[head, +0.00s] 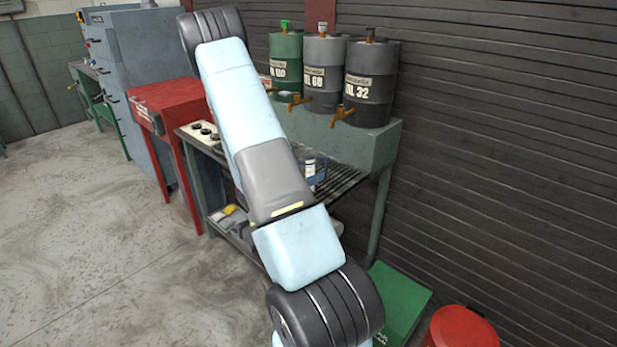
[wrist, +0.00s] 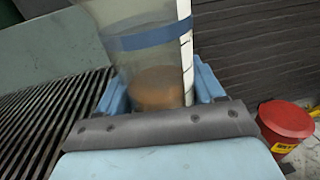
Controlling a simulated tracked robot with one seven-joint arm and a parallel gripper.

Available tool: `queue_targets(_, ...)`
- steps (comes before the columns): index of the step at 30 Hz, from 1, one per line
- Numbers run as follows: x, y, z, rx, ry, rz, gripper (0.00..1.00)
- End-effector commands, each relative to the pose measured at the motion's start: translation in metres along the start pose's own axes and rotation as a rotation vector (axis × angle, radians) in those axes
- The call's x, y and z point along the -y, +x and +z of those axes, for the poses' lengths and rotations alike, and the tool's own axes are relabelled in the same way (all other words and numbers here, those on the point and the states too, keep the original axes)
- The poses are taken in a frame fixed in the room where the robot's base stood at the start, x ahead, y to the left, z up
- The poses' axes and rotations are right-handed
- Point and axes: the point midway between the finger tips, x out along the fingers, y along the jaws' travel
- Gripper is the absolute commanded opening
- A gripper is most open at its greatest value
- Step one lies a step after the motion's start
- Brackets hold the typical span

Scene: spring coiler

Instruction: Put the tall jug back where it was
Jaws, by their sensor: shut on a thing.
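The tall jug (wrist: 150,55) is clear, with a blue band, a white scale strip down its right side and a little brown liquid at its bottom. It fills the upper middle of the wrist view, and its top is cut off. My gripper (wrist: 160,92) is shut on it, with a blue finger on each side. In the head view my arm hides most of the gripper and the jug; a small blue and white part (head: 314,170) shows beside the arm, above the slatted bench. I cannot tell whether the jug touches the slats.
The slatted bench top (head: 345,178) also shows at left in the wrist view (wrist: 45,120). Behind it, a green drum (head: 286,65) and two grey drums (head: 323,75) (head: 370,95) with taps stand on a ledge. A red bin (head: 462,328) and green box (head: 402,300) stand at right.

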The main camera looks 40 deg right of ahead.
Motion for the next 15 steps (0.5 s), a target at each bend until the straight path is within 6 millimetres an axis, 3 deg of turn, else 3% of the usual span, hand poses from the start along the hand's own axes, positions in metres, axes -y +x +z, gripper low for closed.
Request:
queue_targets(3, -0.0001, -0.0006, -0.0094, -0.001, 0.0, 0.001, 0.26)
queue_targets(13, -0.0006, -0.0013, -0.0113, 0.0, 0.0, 0.002, 0.26)
queue_targets(14, -0.0005, -0.0013, -0.0118, -0.001, 0.0, 0.002, 0.68)
queue_targets(15, -0.0005, -0.0013, -0.0114, -0.001, 0.001, 0.002, 0.72)
